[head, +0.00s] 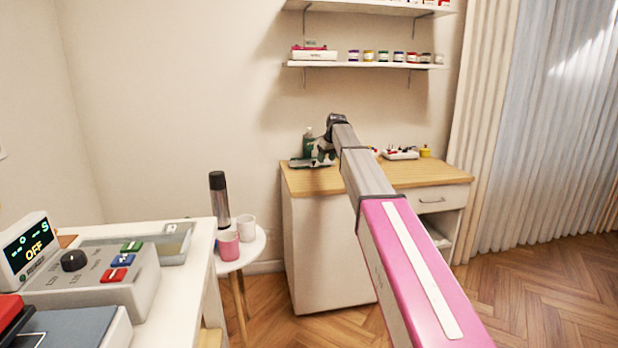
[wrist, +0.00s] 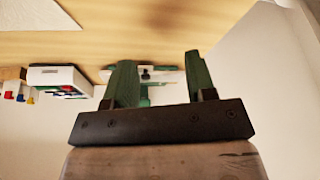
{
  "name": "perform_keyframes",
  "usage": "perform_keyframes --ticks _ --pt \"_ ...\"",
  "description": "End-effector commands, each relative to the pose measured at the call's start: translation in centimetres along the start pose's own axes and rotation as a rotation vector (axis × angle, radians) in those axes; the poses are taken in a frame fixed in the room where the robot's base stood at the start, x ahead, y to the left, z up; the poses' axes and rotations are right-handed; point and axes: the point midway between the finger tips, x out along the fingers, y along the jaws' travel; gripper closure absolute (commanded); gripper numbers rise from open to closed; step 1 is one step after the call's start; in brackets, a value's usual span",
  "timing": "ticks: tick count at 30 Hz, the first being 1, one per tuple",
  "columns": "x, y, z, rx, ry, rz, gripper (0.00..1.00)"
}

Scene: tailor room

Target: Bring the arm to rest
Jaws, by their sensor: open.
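My arm reaches forward from the lower right in the head view, with a pink link and grey links. My gripper (wrist: 158,62) is open in the wrist view, its two green fingers standing apart. In the head view its end is over the left part of the wooden-topped desk (head: 430,175), near a dark green bottle (head: 308,143). A pale flat item with green on it (wrist: 170,77) shows between and behind the fingers. Nothing appears gripped.
Small items and a white box (head: 402,154) stand on the desk. Shelves with jars (head: 384,56) hang above. A round side table (head: 250,250) holds a pink cup (head: 229,246), a white cup (head: 246,228) and a dark-topped flask (head: 219,198). A control box (head: 95,275) sits left.

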Motion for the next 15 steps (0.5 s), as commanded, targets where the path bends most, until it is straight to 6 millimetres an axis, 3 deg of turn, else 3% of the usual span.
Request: perform_keyframes --ticks 11,15 --pt "4.8 -1.3 8.2 0.080 -0.049 0.009 0.49" --pt "7.4 -2.4 13.4 0.129 -0.081 0.013 0.49"
